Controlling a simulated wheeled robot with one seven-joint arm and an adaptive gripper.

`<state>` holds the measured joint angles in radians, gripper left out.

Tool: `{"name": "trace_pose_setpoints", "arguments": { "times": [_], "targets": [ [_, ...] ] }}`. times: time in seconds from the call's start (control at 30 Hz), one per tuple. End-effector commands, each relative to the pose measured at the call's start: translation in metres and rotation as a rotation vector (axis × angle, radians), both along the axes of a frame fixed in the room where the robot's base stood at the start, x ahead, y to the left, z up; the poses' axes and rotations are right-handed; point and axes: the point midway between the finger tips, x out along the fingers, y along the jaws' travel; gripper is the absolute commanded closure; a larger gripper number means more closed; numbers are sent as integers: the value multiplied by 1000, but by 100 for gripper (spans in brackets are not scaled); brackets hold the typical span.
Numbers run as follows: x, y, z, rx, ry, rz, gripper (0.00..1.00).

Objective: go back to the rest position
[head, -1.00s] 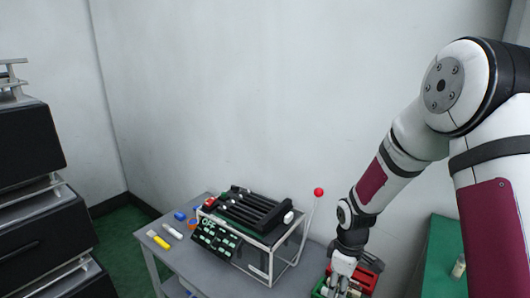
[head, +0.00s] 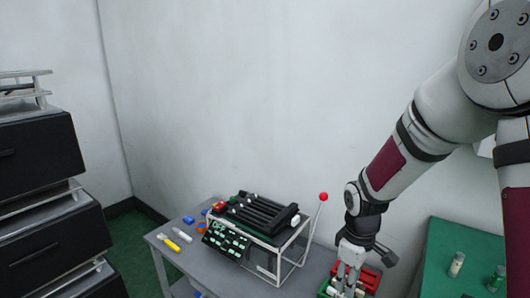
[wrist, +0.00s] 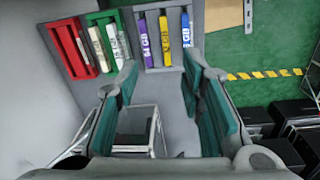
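My gripper (head: 347,278) points down at the right end of the grey table, near the red and green crates in the head view. In the wrist view my gripper (wrist: 165,105) has its two teal-padded fingers wide apart with nothing between them. The lever fixture (head: 258,232), a clear-sided machine with black bars on top and a panel reading OFF, stands to the left of my gripper. Its lever with a red ball knob (head: 323,197) stands upright with a slight lean to the right. My gripper is apart from the lever.
Red crate (wrist: 74,25), green crate (wrist: 90,19) and a grey rack (wrist: 137,11) with labelled sticks lie beyond my fingers. A green table (head: 440,262) with small bottles is at right. Black drawers (head: 45,205) stand at left. The wall (head: 230,90) is behind.

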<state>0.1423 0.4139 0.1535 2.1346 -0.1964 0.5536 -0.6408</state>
Motion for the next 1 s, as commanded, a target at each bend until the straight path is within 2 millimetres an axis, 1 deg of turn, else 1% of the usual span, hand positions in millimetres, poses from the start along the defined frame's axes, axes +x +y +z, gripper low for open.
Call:
{"name": "trace_pose_setpoints", "arguments": {
  "times": [0.03, 0.07, 0.17, 0.2, 0.27, 0.3, 0.37, 0.4, 0.47, 0.5, 0.57, 0.6, 0.67, 0.7, 0.77, 0.8, 0.9, 1.0],
  "targets": [
    [-5, -1, 18, -5, -16, -19, 64],
    [-8, -1, 27, -8, -21, -34, 64],
    [-23, -3, 63, -15, -49, -91, 64],
    [-31, -3, 81, -17, -61, -121, 64],
    [-46, -3, 108, -19, -83, -166, 64],
    [-56, -3, 125, -18, -99, -199, 64],
    [-72, -3, 150, -15, -119, -250, 64],
    [-83, -3, 165, -12, -133, -284, 64],
    [-101, -2, 187, -5, -155, -331, 64],
    [-114, -2, 201, 3, -168, -365, 64],
    [-132, -1, 221, 14, -188, -413, 64],
    [-145, -1, 233, 23, -203, -445, 64],
    [-165, 1, 250, 40, -222, -493, 64],
    [-178, 2, 261, 52, -234, -525, 64],
    [-198, 3, 275, 72, -254, -571, 64],
    [-212, 4, 284, 87, -264, -601, 64],
    [-242, 7, 301, 126, -288, -669, 64],
    [-266, 9, 312, 159, -304, -723, 64]
  ]
}}
